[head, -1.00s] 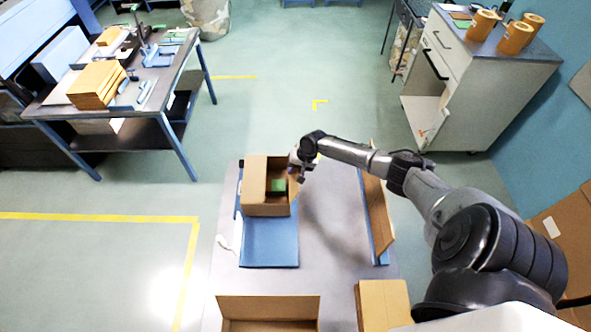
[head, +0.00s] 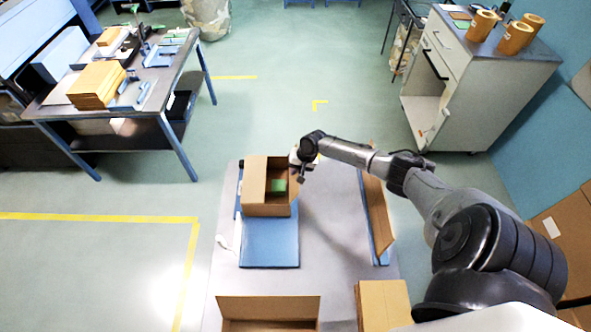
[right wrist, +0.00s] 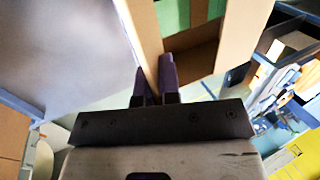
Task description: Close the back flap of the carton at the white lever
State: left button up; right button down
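The open brown carton (head: 255,185) stands on the blue plate (head: 269,243) on the grey table. Its left flap lies over the left part of the opening. A green item (head: 278,185) shows inside. The white lever (head: 224,243) is at the table's left edge, left of the plate. My right gripper (head: 296,166) is at the carton's back right corner. In the right wrist view its two dark fingers (right wrist: 155,78) are close together, with a cardboard edge (right wrist: 143,30) running down to the narrow gap. I cannot tell whether they grip it. My left gripper is out of view.
A brown panel (head: 377,218) stands along the table's right side. An open box (head: 268,307) and a closed box (head: 384,304) are at the front. Bare table (head: 330,240) lies between the plate and the panel. A workbench (head: 160,70) and a cabinet (head: 455,90) stand farther off.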

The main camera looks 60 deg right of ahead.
jog(key=shift+w+a+r+g+h+p, duration=0.2)
jog(key=shift+w+r+g+h+p, duration=0.25)
jog(key=shift+p, duration=0.4)
jog(key=shift+w+a+g+p, duration=0.1)
jog(key=shift+g+p, duration=0.2)
jog(key=shift+g, duration=0.15)
jog(key=shift+w+a+f+g+h+p, duration=0.1)
jog(key=shift+w+a+g+h+p, duration=0.2)
jog(key=shift+g, duration=0.3)
jog(key=shift+w+a+f+g+h+b, duration=0.1)
jog(key=shift+w+a+g+h+b, duration=0.25)
jog(key=shift+g+h, duration=0.3)
jog(key=shift+w+f+g+h+b, duration=0.1)
jog(key=shift+w+g+h, duration=0.35)
jog(key=shift+g, duration=0.4)
